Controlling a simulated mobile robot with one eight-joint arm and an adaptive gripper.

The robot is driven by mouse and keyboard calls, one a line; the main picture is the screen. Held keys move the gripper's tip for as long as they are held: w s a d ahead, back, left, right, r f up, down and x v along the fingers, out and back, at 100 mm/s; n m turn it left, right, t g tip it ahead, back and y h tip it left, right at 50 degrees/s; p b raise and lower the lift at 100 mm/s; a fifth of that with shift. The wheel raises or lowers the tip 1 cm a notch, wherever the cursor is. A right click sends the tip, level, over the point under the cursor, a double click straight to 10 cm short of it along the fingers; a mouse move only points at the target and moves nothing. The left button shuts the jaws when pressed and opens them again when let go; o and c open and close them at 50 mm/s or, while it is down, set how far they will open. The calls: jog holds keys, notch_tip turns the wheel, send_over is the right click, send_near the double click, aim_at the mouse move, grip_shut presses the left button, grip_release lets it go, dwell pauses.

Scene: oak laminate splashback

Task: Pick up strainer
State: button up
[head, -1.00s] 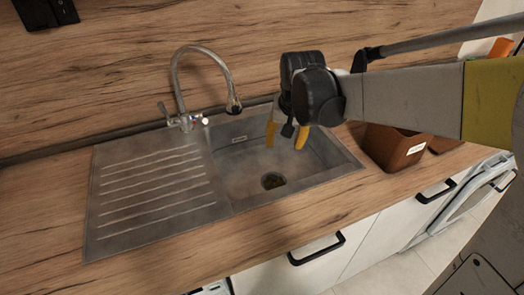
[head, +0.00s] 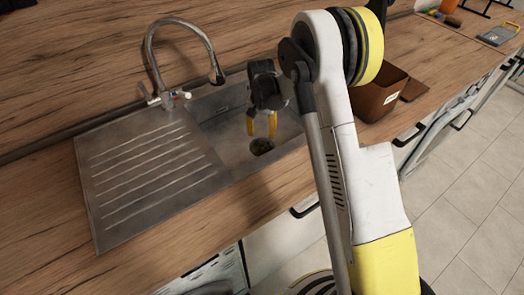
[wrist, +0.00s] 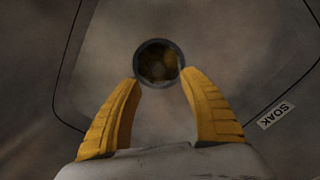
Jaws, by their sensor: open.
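The strainer (head: 262,146) is a small, dark round piece at the drain in the sink basin. In the wrist view the strainer (wrist: 158,63) shows as a dark ring with a mottled brownish middle. My gripper (head: 261,125) points down over the basin with its yellow fingers open, and the fingertips look just above the strainer. In the wrist view my gripper (wrist: 162,78) has one finger on each side of the strainer's near edge, with nothing held. I cannot tell the exact height gap.
The metal sink (head: 150,180) has a ribbed drainboard on the left and a curved tap (head: 180,30) behind. A brown box (head: 378,95) stands right of the basin. A "SOAK" label (wrist: 274,115) lies right of the strainer. The front counter is clear.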

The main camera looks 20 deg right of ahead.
aim_at(262, 142)
notch_tip(262, 142, down, 6)
jog(key=b, duration=0.3)
jog(key=shift+s, duration=0.15)
jog(key=shift+r, duration=0.1)
grip_shut()
